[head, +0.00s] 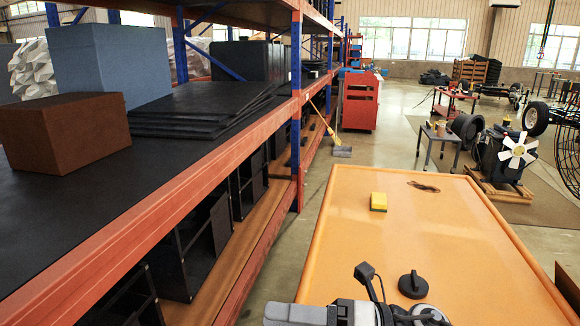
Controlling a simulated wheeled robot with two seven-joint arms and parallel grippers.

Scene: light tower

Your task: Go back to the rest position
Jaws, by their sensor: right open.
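My right gripper (388,298) is at the bottom edge of the head view, over the near part of the orange table (330,240). Its grey body is partly cut off by the frame, and its dark jaws are open. I see nothing held between them. A black round part with a raised grip (413,285) sits on the table just right of the gripper, apart from it in the picture. My left gripper is not in view. No light tower can be made out.
A blue and orange shelf rack (190,180) with boxes runs along the left. A red cabinet (360,102) and a white fan (517,150) stand beyond. The table's middle is clear.

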